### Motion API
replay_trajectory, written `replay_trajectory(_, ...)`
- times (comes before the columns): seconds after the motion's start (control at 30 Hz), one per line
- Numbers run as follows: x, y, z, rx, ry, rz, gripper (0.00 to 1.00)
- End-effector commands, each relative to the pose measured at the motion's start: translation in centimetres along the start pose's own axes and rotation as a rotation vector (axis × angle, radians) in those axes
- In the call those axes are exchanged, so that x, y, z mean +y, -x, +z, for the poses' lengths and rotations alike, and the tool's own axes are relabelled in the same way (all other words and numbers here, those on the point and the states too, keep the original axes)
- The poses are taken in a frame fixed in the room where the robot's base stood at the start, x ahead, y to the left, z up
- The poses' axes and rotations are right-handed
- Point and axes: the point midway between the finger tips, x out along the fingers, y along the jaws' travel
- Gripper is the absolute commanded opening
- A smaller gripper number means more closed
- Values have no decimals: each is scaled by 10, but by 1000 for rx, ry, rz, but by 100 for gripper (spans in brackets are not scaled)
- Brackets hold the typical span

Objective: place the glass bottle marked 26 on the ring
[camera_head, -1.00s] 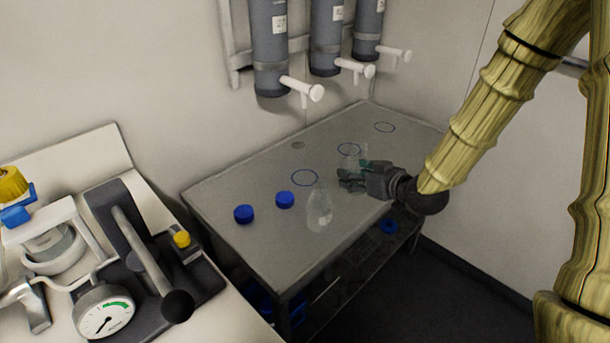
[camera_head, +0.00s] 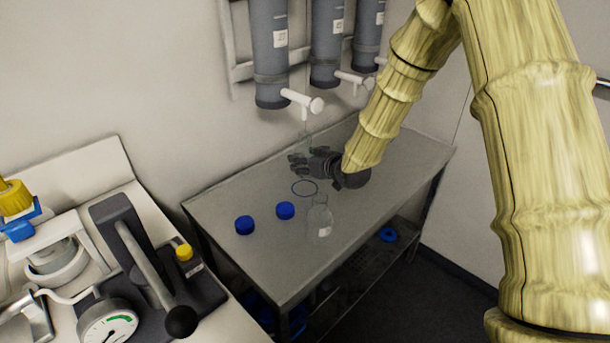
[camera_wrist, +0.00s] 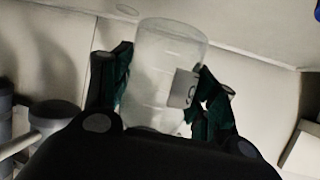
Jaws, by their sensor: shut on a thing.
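My gripper (camera_head: 299,163) is shut on a clear glass bottle (camera_wrist: 155,70). A second clear bottle (camera_head: 320,218) stands upright on the table in front of that ring. Its label is unreadable.
Two blue caps (camera_head: 244,225) (camera_head: 285,210) lie on the table left of the standing bottle. Grey dispensers with white taps (camera_head: 302,101) hang on the wall above. A bench with a gauge (camera_head: 108,327) and lever is at left. A blue ring-shaped object (camera_head: 388,234) sits on the lower shelf.

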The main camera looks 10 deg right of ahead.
Motion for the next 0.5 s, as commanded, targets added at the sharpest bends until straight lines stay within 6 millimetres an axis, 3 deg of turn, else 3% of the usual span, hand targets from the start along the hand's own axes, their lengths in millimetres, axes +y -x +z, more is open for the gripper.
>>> replay_trajectory(0.03, 0, -2, 10, -4, -2, 0, 21)
replay_trajectory(0.5, 1, -14, 40, -4, -1, 0, 21)
